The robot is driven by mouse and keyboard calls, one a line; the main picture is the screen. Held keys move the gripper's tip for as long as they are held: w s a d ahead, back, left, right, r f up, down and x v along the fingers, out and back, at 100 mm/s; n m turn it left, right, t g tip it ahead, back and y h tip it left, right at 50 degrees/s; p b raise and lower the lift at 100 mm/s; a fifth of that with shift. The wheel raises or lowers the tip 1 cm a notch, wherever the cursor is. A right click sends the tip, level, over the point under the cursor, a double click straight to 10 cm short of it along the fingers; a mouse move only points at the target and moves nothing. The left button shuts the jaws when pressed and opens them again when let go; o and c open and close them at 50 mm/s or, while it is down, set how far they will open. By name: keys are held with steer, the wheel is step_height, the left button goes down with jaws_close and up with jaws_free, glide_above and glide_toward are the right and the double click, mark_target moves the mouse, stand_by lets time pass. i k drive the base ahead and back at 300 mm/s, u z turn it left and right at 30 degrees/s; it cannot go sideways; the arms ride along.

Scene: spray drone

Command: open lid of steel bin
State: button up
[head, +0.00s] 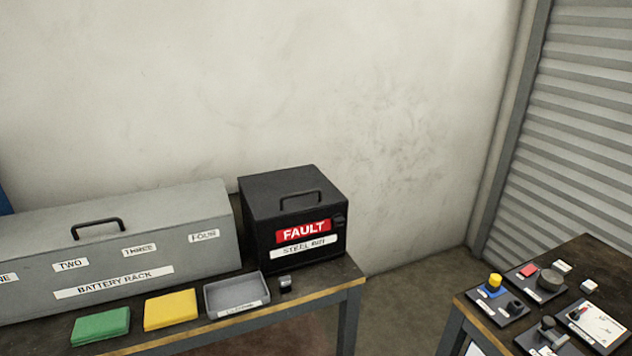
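The steel bin (262,238) is a black box at the right end of the left bench, against the wall. It carries a red FAULT label and a white STEEL BIN label on its front. Its lid (262,191) is shut and has a dark bar handle (300,200) on top. My gripper is not in the head view.
The grey battery rack (200,259) stands left of the bin. A green block (100,326), a yellow block (170,309), a grey tray (236,292) and a small dark item (286,284) lie along the bench front. A second bench (588,248) holds small parts at right.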

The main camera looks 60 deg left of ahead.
mark_target(271, 195)
steer(key=z, duration=0.05)
steer(key=i, duration=0.15)
steer(key=z, duration=0.85)
steer(key=k, duration=0.15)
steer(key=u, duration=2.45)
steer(key=k, duration=0.15)
steer(key=u, duration=2.15)
steer(key=k, duration=0.3)
steer(key=u, duration=0.5)
